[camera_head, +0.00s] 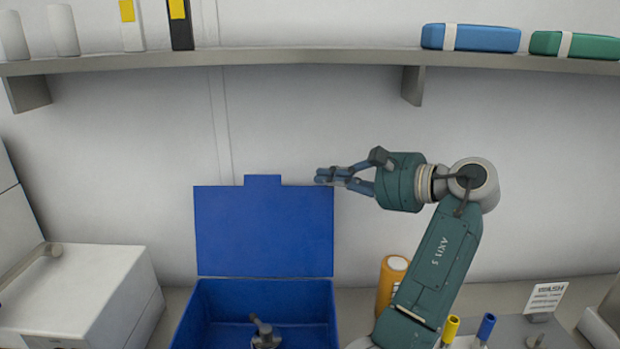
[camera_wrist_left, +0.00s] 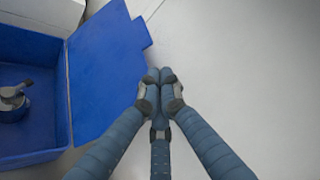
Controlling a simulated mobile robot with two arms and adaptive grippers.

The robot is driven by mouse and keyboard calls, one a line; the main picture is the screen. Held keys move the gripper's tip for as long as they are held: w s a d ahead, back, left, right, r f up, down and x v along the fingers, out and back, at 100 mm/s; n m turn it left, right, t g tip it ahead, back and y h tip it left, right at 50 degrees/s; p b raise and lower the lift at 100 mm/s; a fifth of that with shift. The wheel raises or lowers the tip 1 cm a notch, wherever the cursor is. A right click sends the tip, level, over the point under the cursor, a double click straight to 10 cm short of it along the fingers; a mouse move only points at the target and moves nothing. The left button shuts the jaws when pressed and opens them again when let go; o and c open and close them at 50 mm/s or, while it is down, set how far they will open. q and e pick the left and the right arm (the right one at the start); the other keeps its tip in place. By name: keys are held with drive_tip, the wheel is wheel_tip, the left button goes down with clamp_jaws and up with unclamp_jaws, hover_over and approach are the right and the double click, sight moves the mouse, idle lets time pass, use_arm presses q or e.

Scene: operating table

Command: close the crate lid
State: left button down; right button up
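The blue crate (camera_head: 316,304) stands on the table at the bottom centre of the head view. Its blue lid (camera_head: 264,230) is open and stands upright at the back, with a small tab on its top edge. In the left wrist view the lid (camera_wrist_left: 102,70) and part of the crate (camera_wrist_left: 48,42) show at the left. My left gripper (camera_head: 322,176) is at the lid's upper right corner; its fingertips (camera_wrist_left: 160,76) meet, with nothing seen between them. I cannot tell whether it touches the lid. A grey metal part (camera_head: 265,334) lies inside the crate. My right gripper is not in view.
A white box-shaped device (camera_head: 90,285) stands left of the crate. An orange cylinder (camera_head: 391,280) stands right of it, close to my arm. A shelf (camera_head: 300,57) with boxes runs along the wall above. A wash sign (camera_head: 545,298) stands at the right.

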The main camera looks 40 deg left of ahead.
use_arm(q)
drive_tip(key=p+x, duration=0.2)
drive_tip(key=x, duration=0.6)
drive_tip(key=shift+s+a+p, duration=0.15)
drive_tip(key=shift+a+p, duration=0.25)
drive_tip(key=shift+a+f, duration=0.1)
drive_tip(key=shift+s+a, duration=0.1)
drive_tip(key=shift+s, duration=0.05)
